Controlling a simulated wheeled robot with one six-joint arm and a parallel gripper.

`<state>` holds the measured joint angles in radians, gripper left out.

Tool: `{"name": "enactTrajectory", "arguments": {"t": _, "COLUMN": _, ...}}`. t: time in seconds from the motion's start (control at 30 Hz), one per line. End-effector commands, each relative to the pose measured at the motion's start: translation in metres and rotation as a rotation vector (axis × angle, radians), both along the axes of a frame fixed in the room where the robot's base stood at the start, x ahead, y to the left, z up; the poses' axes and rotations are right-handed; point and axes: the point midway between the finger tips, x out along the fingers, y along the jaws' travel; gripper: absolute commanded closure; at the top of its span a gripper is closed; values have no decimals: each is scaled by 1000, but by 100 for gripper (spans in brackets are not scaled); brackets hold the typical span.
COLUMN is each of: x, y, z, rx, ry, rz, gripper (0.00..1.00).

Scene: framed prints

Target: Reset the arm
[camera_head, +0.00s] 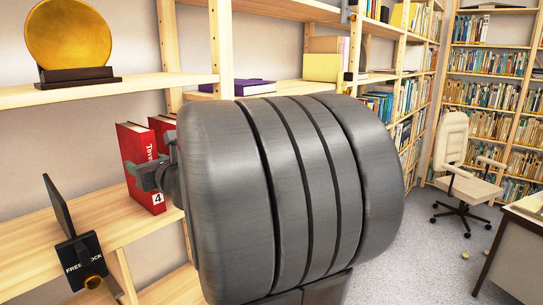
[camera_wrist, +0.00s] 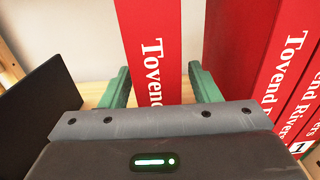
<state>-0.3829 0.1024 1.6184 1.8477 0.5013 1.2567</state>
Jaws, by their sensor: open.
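My gripper (camera_head: 152,178) is in front of the red books on the middle shelf in the head view. In the wrist view its two green fingers (camera_wrist: 162,88) are spread apart. A red book (camera_wrist: 150,45) with a white title on its spine appears between and beyond the fingers. I cannot tell whether they touch it. In the head view a red book (camera_head: 137,148) with a label 4 stands upright, partly behind my gripper. Another red book (camera_head: 162,128) stands beside it. My large grey arm hides much of the shelf to the right.
More red books (camera_wrist: 285,75) stand at the right of the wrist view. A black bookend-like panel (camera_head: 58,207) stands at left on the shelf (camera_head: 125,215). A gold disc (camera_head: 68,42) on a dark base sits above. A chair (camera_head: 462,165) and desk (camera_head: 515,240) stand at right.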

Motion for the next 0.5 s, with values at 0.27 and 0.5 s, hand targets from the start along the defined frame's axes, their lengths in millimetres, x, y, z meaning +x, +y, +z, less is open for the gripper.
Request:
{"name": "enactTrajectory", "arguments": {"t": 0.27, "x": 12, "y": 14, "z": 9, "rx": -1, "ry": -1, "rz": 0, "gripper": 44}}
{"name": "enactTrajectory", "arguments": {"t": 0.5, "x": 12, "y": 14, "z": 9, "rx": -1, "ry": -1, "rz": 0, "gripper": 44}}
